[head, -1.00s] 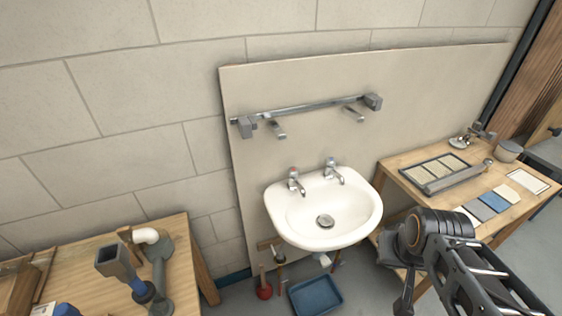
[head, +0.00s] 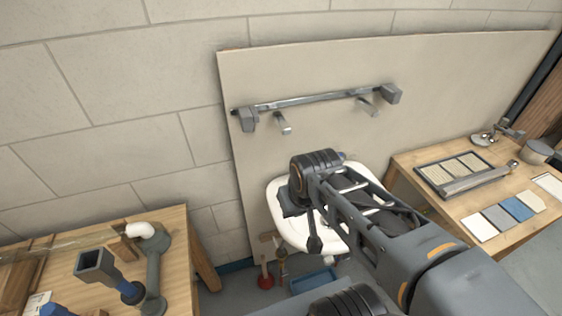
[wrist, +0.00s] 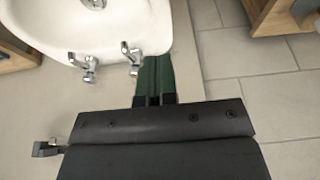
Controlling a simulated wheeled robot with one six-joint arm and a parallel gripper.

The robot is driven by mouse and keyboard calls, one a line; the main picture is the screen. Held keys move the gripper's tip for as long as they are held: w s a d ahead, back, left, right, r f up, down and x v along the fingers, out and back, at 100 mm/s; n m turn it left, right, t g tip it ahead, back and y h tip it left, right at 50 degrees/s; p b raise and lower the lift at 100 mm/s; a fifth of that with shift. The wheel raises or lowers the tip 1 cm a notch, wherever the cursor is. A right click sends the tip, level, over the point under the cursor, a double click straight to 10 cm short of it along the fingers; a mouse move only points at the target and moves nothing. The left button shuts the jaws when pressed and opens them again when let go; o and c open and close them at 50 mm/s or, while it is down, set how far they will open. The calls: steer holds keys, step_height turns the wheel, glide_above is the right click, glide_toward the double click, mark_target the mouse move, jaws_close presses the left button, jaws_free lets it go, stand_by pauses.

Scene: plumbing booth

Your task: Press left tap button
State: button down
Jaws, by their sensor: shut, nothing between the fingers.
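The white sink (head: 275,190) hangs at the board in the head view, largely covered by my arm, which hides both taps. In the wrist view the sink (wrist: 110,25) appears reversed, with its two chrome taps along its lower rim. The tap at the right there (wrist: 133,58) is the left tap, nearer the board's edge. The other tap (wrist: 86,66) is farther left. My gripper (wrist: 156,62) is shut and empty, its green fingers just beside the left tap in the picture. Whether they touch its button cannot be told.
A metal rail (head: 315,100) with outlets crosses the board (head: 330,60) above the sink. A bench with pipe fittings (head: 155,265) stands left. A bench with tile samples (head: 500,215) stands right. A blue tray (head: 313,281) lies below the sink.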

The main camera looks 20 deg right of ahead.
stand_by(0.3)
steer(key=w+d+r+m+t+h+p, duration=0.1)
steer(key=w+d+r+m+p, duration=0.1)
steer(key=w+d+p, duration=0.35)
steer(key=w+d+r+m+t+h+p, duration=0.1)
steer(key=w+d+r+m+h+p, duration=0.15)
steer(key=w, duration=0.65)
steer(key=w+d+f+m+t+y+p, duration=0.1)
steer(key=w+d+f+y+p, duration=0.1)
steer(key=w+p, duration=0.2)
steer(key=w+d+f+m+t+y+p, duration=0.2)
steer(key=w+f+p, duration=0.1)
steer(key=w, duration=0.4)
steer(key=shift+t+p, duration=0.3)
steer(key=shift+p, duration=0.45)
steer(key=shift+m+y, duration=0.25)
